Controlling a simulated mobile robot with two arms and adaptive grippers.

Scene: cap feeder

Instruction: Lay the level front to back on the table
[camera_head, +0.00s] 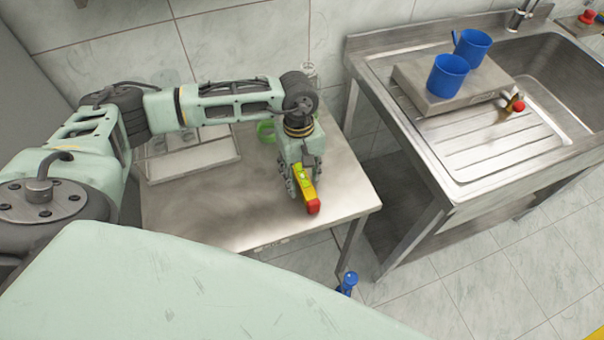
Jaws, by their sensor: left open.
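The level (307,192) is a yellow bar with a red near end. It is at the right part of the steel table (240,215), running roughly front to back with its red end toward the front edge. My left gripper (303,188) is right over it, pointing down, with its fingers open beside the yellow body. The gripper hides the level's far end. I cannot tell whether the level touches the tabletop all along. My right gripper is not in view.
A compartmented tray (192,162) lies at the table's back left. A green ring-shaped item (266,131) and a clear glass (309,72) are behind my gripper. A sink unit with two blue mugs (448,76) stands right. The table's front middle is clear.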

